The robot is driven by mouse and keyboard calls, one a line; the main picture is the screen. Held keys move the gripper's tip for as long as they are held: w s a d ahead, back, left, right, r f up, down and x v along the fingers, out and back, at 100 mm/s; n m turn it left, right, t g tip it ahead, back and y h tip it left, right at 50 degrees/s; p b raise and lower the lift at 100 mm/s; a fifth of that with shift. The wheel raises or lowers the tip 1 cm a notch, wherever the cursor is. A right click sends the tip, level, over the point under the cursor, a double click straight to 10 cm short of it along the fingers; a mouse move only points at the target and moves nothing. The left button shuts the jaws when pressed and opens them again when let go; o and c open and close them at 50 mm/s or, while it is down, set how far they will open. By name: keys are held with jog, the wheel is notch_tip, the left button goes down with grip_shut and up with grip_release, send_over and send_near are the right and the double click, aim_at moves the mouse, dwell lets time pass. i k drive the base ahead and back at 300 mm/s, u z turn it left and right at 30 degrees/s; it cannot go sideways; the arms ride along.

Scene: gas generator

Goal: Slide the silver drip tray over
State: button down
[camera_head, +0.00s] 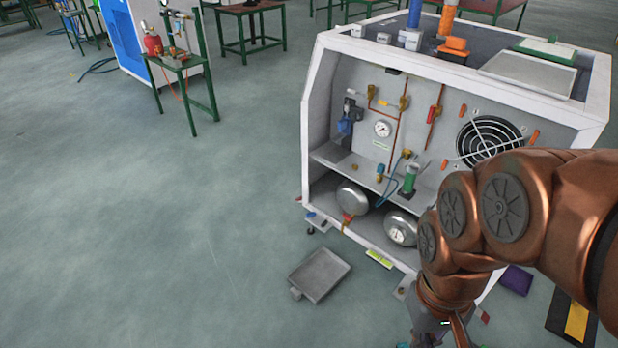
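The silver drip tray (321,274) lies flat on the green-grey floor, in front of and left of the white generator cabinet (316,130). It is a shallow grey rectangle with a small tab at its lower left corner. My copper-coloured arm reaches in from the right. My gripper (432,338) is at the bottom edge, right of the tray and apart from it. Its fingers are mostly cut off by the frame, so I cannot tell whether it is open or shut.
The open cabinet holds two silver tanks (351,199), a gauge and a fan (489,139). A purple item (516,280) and a black-and-yellow strip (577,322) lie at the lower right. Green tables (183,68) stand at the back left. The floor left of the tray is clear.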

aim_at(315, 277)
jog(key=k, duration=0.35)
jog(key=u, duration=1.1)
jog(key=i, duration=2.15)
jog(key=z, duration=0.3)
